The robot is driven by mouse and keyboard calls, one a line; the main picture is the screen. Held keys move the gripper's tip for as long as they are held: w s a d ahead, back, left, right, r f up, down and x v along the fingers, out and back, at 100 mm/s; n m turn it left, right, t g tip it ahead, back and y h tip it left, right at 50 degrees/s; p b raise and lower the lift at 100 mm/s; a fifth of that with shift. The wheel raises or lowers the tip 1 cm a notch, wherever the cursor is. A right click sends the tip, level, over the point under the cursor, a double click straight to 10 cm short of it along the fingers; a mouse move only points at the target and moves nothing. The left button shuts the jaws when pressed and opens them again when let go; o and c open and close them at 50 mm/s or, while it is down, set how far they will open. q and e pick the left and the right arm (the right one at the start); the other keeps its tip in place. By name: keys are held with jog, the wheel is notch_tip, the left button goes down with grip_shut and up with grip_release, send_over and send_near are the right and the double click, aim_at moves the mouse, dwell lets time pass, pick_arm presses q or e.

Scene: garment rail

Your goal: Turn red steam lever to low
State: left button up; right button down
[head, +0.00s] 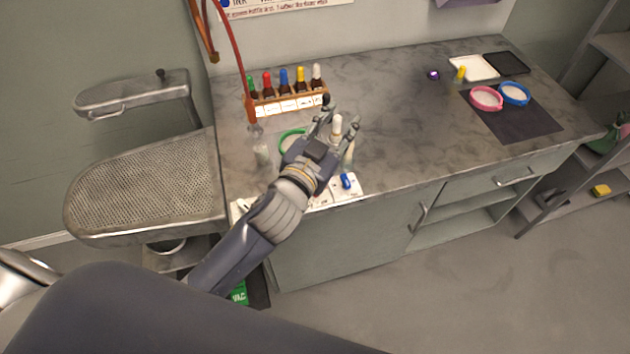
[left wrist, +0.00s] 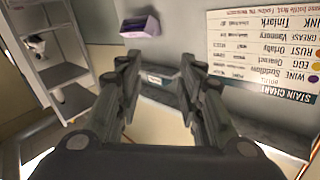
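My left gripper (head: 340,122) is over the front left part of the counter. Its fingers stand apart, and no held object shows between them in the left wrist view (left wrist: 160,75). In the head view a white dropper top (head: 337,125) shows between the fingers; I cannot tell whether they touch it. No red steam lever can be made out in either view. A red hose (head: 236,50) runs down to a red-orange nozzle (head: 251,108) left of the gripper. My right gripper is not in view.
A wooden rack of dropper bottles (head: 290,103) stands behind the gripper. A green ring (head: 290,140) and a clear bottle (head: 261,150) are close by. Perforated pressing board (head: 150,185) is at left. Mid-counter is clear.

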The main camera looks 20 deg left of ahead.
pick_arm(q)
jog(key=s+d+r+m+g+h, duration=0.3)
jog(key=d+r+m+h, duration=1.1)
jog(key=d+h, duration=0.15)
jog(key=s+d+f+m+g+y, duration=0.1)
jog(key=s+d+f+m+g, duration=0.7)
jog(key=m+g, duration=0.55)
jog(key=w+a+f+g+y, duration=0.1)
jog(key=a+f+g+y, duration=0.1)
jog(key=a+f+y, duration=0.75)
jog(key=w+a+f+n+y, duration=0.1)
jog(key=w+a+y, duration=0.2)
jog(key=a, duration=0.3)
jog(key=w+a+f+n+t+y, duration=0.1)
jog(key=w+a+f+y, duration=0.1)
jog(key=a, duration=0.4)
jog(key=w+a+f+n+y, duration=0.1)
jog(key=w+a+y, duration=0.2)
jog(key=a, duration=0.3)
jog(key=f+p, duration=0.1)
jog(key=f, duration=0.2)
jog(key=f+p, duration=0.1)
jog(key=f, duration=0.2)
jog(key=f+p, duration=0.1)
jog(key=f, duration=0.2)
jog(key=shift+s+d, duration=0.1)
jog(key=shift+s, duration=0.2)
jog(key=shift+f, duration=0.8)
grip_shut()
